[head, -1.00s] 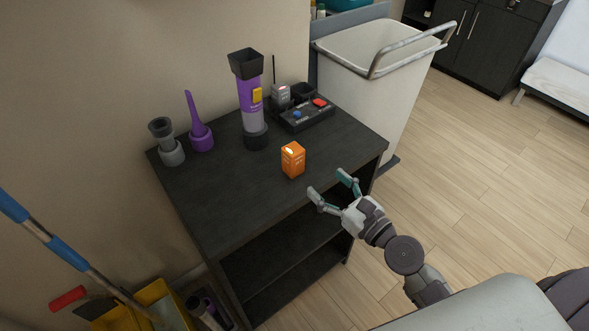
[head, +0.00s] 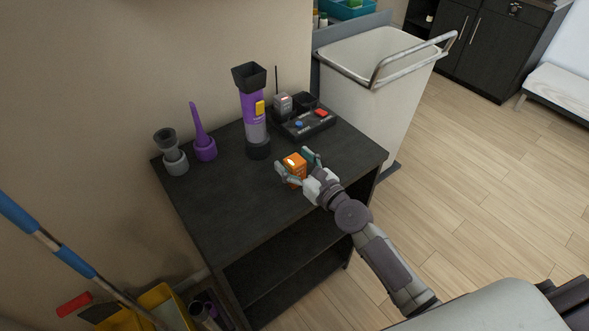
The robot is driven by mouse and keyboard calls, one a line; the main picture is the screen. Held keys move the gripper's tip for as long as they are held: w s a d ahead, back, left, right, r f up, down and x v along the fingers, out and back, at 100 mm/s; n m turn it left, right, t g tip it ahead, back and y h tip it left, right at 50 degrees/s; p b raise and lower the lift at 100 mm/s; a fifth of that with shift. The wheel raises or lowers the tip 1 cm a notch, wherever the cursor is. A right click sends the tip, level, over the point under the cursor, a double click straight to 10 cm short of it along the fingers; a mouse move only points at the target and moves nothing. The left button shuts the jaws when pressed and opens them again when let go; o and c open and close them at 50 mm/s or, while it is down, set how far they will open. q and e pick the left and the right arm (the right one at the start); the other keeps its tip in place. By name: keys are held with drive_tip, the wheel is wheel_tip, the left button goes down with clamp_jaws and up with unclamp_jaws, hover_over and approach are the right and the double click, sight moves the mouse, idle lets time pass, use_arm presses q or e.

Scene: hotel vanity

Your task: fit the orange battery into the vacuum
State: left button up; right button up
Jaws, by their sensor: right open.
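The orange battery (head: 293,163) stands upright near the middle of the dark table top (head: 225,208). My right gripper (head: 296,167) is open, with one finger on each side of the battery; whether the fingers touch it I cannot tell. Part of the battery's lower side is hidden by the gripper. The purple and grey vacuum (head: 254,125), with a black flared top and a yellow patch, stands upright behind the battery, to its left. My left gripper is not in view.
A black charger tray (head: 308,125) with a grey device (head: 283,103) stands at the back right of the table. A purple nozzle (head: 205,148) and a grey attachment (head: 174,161) stand at the back left. A white cart (head: 362,100) is beyond the right edge. The table's front left is clear.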

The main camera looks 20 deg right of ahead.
clamp_jaws()
drive_tip(key=shift+r, duration=0.1)
idle(0.3)
